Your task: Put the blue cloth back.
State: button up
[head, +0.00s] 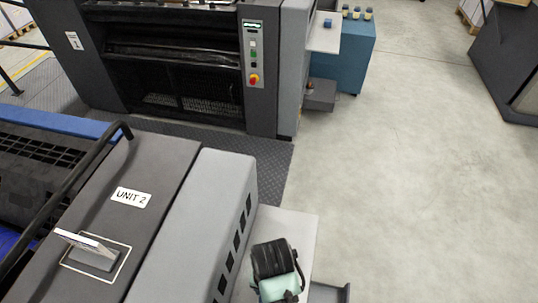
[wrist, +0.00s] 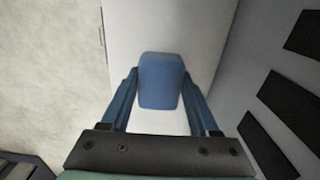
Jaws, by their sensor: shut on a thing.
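The blue cloth (wrist: 160,92) is a folded, rounded block in the wrist view. My gripper (wrist: 160,73) is shut on it, with one blue finger on each side. Below it is a pale shelf (wrist: 135,25); I cannot tell whether the cloth touches it. In the head view my wrist is over the same kind of pale shelf (head: 292,222) beside Unit 2 (head: 165,165), and hides the cloth and fingers.
Unit 1 (head: 172,58) stands at the back with a control panel (head: 253,54). Its side shelf (head: 325,36) holds a small blue item (head: 327,22). A blue cabinet (head: 345,60) with several small bottles stands beside it. The floor (head: 420,180) at right is clear.

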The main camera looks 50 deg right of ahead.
jog(key=shift+f, duration=2.25)
jog(key=shift+f, duration=0.15)
jog(key=o, duration=1.3)
notch_tip(320, 180, up, 11)
jog(key=shift+w+r+p, duration=0.15)
jog(key=shift+p, duration=0.15)
jog(key=shift+r, duration=0.55)
